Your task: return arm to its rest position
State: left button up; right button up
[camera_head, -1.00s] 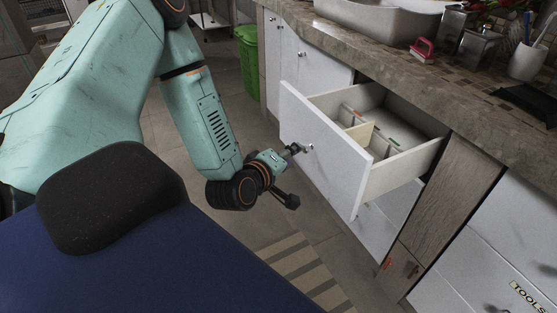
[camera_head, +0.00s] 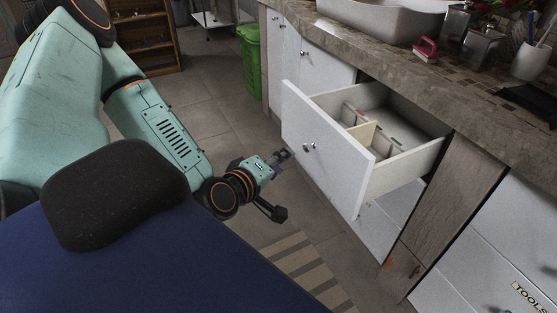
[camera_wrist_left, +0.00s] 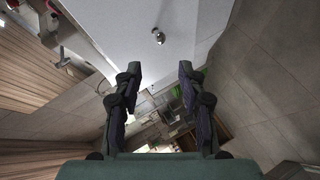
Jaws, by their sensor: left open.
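My left arm comes in from the left in the head view, mint green with dark joints. Its gripper (camera_head: 281,158) is open and empty, in front of the open drawer (camera_head: 325,140) and apart from its knob (camera_head: 309,146). In the left wrist view the two dark fingers (camera_wrist_left: 157,88) stand apart with nothing between them. The white drawer front (camera_wrist_left: 150,45) and its round knob (camera_wrist_left: 158,37) show beyond the fingertips. My right gripper is not in view.
The drawer stands pulled out below the stone counter (camera_head: 430,85), with dividers inside. A green bin (camera_head: 250,62) and a wooden shelf (camera_head: 145,42) stand at the back. A striped mat (camera_head: 305,265) lies on the tiled floor. Floor left of the drawer is clear.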

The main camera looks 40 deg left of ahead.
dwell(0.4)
pick_arm(q)
jog(key=s+d+f+m+g+h, duration=0.3)
jog(key=s+d+f+m+g, duration=0.45)
jog(key=f, duration=0.35)
jog(key=s+d+f+m+g, duration=0.2)
jog(key=s+f+m+g, duration=0.1)
jog(key=s, duration=0.5)
jog(key=s+d+f+m+g, duration=0.2)
jog(key=s+f+m+g, duration=0.1)
jog(key=s, duration=0.5)
jog(key=shift+s+d+f+m+y+p, duration=0.2)
jog(key=shift+s+f+m+y+p, duration=0.15)
jog(key=shift+f+m, duration=0.45)
